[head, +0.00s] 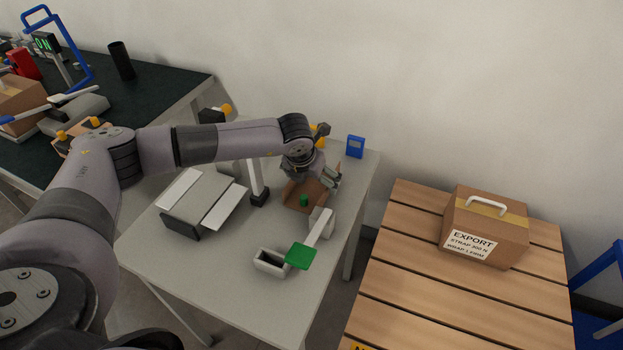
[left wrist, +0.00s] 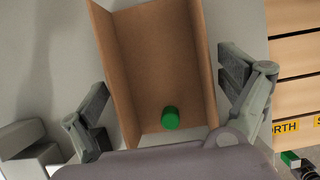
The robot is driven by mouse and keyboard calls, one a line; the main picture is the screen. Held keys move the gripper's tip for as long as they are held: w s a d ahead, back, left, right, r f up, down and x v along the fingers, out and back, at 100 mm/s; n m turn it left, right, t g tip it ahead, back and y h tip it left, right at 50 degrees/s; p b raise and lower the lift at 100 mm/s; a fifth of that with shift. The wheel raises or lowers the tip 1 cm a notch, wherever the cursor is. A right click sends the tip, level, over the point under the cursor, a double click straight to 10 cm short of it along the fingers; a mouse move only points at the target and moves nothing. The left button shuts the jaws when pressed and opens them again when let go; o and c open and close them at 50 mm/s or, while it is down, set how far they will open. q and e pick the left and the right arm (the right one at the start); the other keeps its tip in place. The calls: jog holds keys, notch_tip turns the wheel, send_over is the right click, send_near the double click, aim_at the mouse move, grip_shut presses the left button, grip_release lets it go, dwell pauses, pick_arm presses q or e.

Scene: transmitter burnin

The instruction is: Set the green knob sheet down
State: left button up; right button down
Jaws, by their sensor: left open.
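The green knob sheet is a brown sheet (head: 296,189) with raised side flanges and a green knob (head: 304,200) near one end. It appears to rest on the light grey table. In the left wrist view the sheet (left wrist: 165,60) lies between my fingers, with its green knob (left wrist: 170,118) near the palm. My left gripper (head: 314,181) is open over the sheet. In the left wrist view its fingers (left wrist: 168,100) stand outside the two flanges, with narrow gaps. My arm hides part of the sheet's far end in the head view. My right gripper is out of view.
A small open grey box (head: 270,263) and a green square plate (head: 300,257) on a white bar stand in front of the sheet. A grey-and-white panelled fixture (head: 203,201) is to the left. A blue device (head: 355,146) stands behind. A carton (head: 485,228) sits on a slatted wooden surface at right.

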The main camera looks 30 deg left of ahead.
pick_arm(q)
jog(key=shift+r, duration=0.2)
jog(key=v, duration=0.7)
jog(key=shift+r+b, duration=0.25)
jog(key=shift+b, duration=0.2)
